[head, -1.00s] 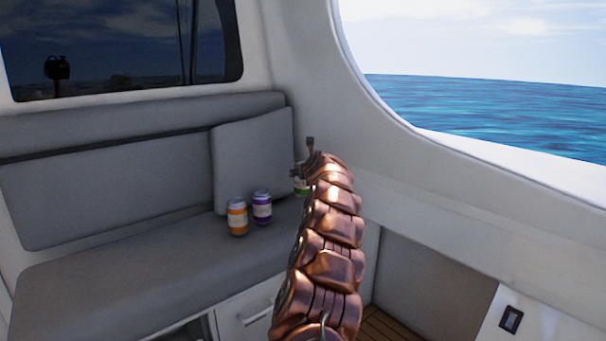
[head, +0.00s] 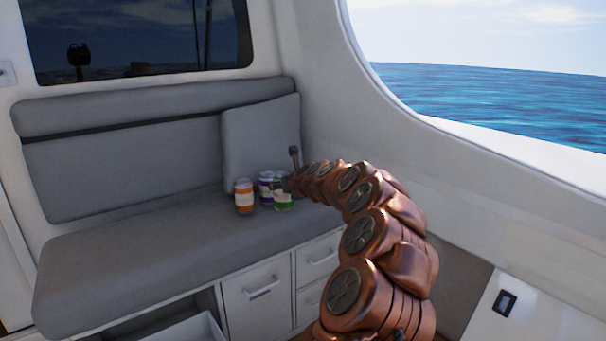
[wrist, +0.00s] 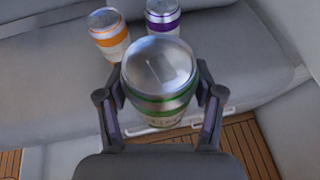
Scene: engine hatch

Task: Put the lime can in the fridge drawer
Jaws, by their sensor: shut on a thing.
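The lime can (wrist: 160,80), with green bands and a silver top, is between the two fingers of my gripper (wrist: 160,103) in the wrist view. My gripper is shut on it. In the head view the lime can (head: 283,199) shows at the end of my copper arm, in front of the seat cushion and the other cans; my gripper (head: 290,185) is small and partly hidden there. An open drawer (head: 190,328) juts out under the bench at the bottom of the head view. Only its top edge and part of its inside show, and I cannot tell if it is the fridge drawer.
An orange can (head: 244,197) and a purple can (head: 265,187) stand on the grey bench seat (head: 130,245), close to the lime can. White cabinet fronts with handles (head: 263,288) are below the seat. A wall and window opening are to the right.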

